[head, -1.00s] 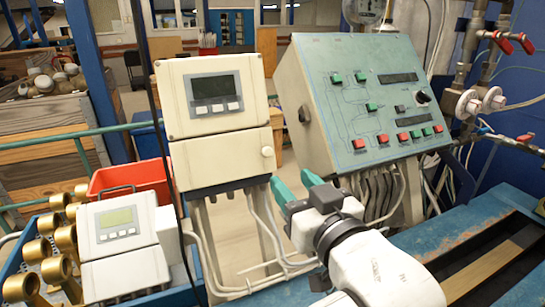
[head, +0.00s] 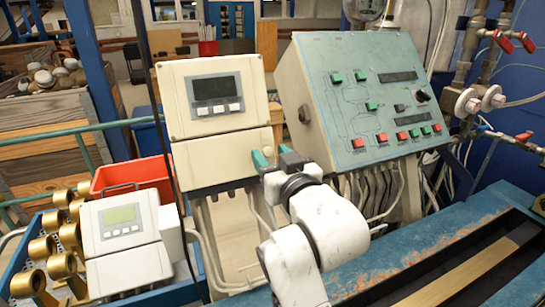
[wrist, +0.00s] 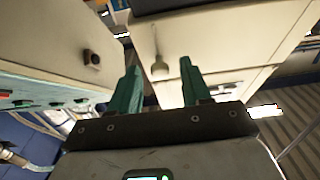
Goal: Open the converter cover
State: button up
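The converter (head: 215,105) is a beige box with a grey display and several buttons on its upper part. Its lower cover (head: 215,160) lies flat against the box, shut. In the head view my gripper (head: 270,157) is at the cover's right edge and hides the round knob there. In the wrist view my gripper (wrist: 158,88) has its two teal fingers apart with nothing between them.
A sloped control console (head: 365,100) with red and green buttons stands close on the right. A smaller meter (head: 120,225) and a red bin (head: 130,178) are at the left. Cables (head: 205,245) hang below the converter. The blue bench (head: 420,260) lies at the lower right.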

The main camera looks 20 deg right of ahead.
grip_shut()
dwell(0.6)
